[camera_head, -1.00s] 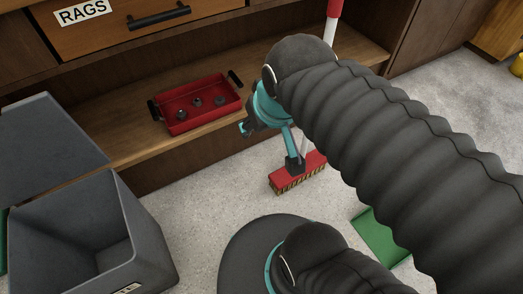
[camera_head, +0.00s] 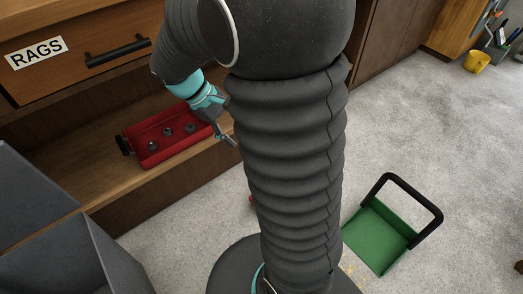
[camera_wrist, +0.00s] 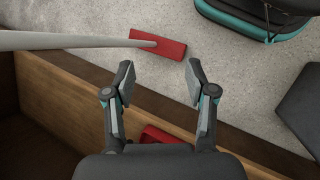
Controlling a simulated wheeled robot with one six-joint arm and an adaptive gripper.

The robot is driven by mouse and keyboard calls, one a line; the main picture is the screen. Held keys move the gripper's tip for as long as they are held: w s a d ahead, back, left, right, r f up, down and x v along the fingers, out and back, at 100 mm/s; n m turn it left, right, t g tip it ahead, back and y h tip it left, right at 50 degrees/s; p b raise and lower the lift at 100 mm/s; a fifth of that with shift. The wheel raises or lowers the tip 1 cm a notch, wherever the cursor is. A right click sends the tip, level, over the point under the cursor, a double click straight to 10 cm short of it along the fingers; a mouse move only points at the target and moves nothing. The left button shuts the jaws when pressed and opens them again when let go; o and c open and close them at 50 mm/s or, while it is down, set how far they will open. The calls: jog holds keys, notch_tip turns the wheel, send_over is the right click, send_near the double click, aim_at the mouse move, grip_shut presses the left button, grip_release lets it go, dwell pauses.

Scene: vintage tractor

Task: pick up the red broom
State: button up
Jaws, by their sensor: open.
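The red broom lies in view of the wrist camera, with its red head (camera_wrist: 170,47) on the pale floor and its light grey handle (camera_wrist: 62,41) running off to the left. In the head view my arm hides nearly all of it; only a small red-brown bit (camera_head: 251,201) shows at the arm's left edge. My gripper (camera_wrist: 158,73) is open and empty, its fingers apart, with the broom head beyond the fingertips. In the head view the gripper (camera_head: 229,138) hangs beside the right end of the red tray, pointing down.
A red tray (camera_head: 140,131) with several small dark parts stands on the wooden shelf (camera_head: 95,190). A drawer labelled RAGS (camera_head: 80,75) is above. A grey bin (camera_head: 60,262) stands at lower left. A green dustpan (camera_head: 378,236) lies right of my arm.

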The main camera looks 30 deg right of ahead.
jog(key=w+d+f+n+g+h, duration=0.2)
jog(key=w+f+n+h, duration=0.15)
jog(key=f, duration=0.55)
jog(key=w+d+f+n+g+h, duration=0.1)
jog(key=w+d+f+n+h, duration=0.2)
jog(key=f, duration=0.5)
jog(key=w+d+f+n+g+h, duration=0.2)
jog(key=w+f+h, duration=0.15)
jog(key=f, duration=0.55)
jog(key=x, duration=1.4)
jog(key=shift+d+r+h+p, duration=0.2)
jog(key=shift+r+h+p, duration=0.2)
jog(key=shift+r, duration=0.15)
jog(key=shift+w, duration=0.15)
grip_shut()
